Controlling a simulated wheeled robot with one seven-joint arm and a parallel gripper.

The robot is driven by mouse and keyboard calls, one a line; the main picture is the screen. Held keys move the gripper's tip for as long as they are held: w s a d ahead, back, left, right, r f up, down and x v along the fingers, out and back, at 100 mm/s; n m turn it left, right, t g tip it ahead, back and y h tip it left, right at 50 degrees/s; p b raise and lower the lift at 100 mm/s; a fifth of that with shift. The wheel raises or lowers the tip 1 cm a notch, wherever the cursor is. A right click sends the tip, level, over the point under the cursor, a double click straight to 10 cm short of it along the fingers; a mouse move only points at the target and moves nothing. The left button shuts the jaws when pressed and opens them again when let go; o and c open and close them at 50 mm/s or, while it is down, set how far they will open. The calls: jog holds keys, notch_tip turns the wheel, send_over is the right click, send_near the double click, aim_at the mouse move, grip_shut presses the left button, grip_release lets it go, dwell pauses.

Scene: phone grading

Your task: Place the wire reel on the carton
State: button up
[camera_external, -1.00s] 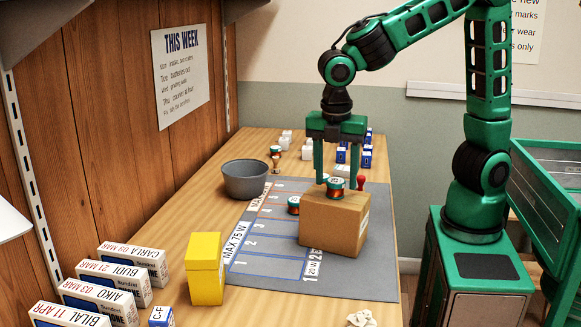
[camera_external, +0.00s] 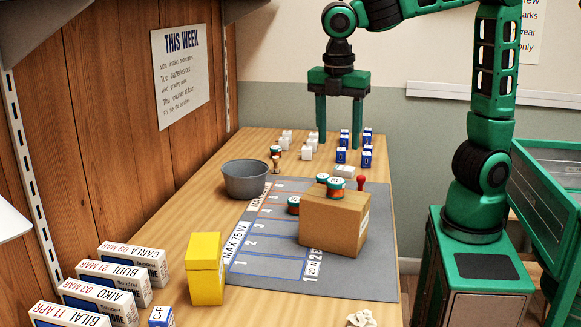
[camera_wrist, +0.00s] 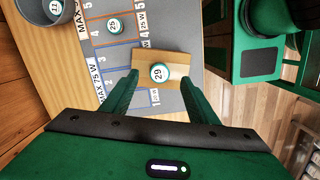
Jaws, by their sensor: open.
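The brown carton (camera_external: 338,228) stands on the grey mat, and it also shows in the wrist view (camera_wrist: 178,60). My gripper (camera_external: 339,147) is open and empty, raised above and beyond the carton. It also shows from the wrist (camera_wrist: 161,82).
Another reel (camera_external: 293,205) sits on the grey mat (camera_external: 255,255) left of the carton. A grey bowl (camera_external: 245,180), red-handled stamp (camera_external: 361,182) and several small white and blue boxes stand farther back. A yellow box (camera_external: 205,270) stands front left.

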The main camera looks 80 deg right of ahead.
jog(key=s+d+f+m, duration=0.2)
jog(key=s+d+m, duration=0.25)
jog(key=d, duration=0.35)
jog(key=s+d+f+m, duration=0.2)
jog(key=s+d+m, duration=0.3)
jog(key=d, duration=0.4)
jog(key=s+d+f+m, duration=0.2)
jog(key=s+d+m, duration=0.1)
jog(key=s+m, duration=0.3)
jog(key=s+d+f+m+y, duration=0.1)
jog(key=s+d+f+m, duration=0.2)
jog(key=s+m, duration=0.2)
jog(key=shift+s+d+f+m+y, duration=0.25)
jog(key=shift+s+m+y, duration=0.1)
jog(key=shift+s, duration=0.1)
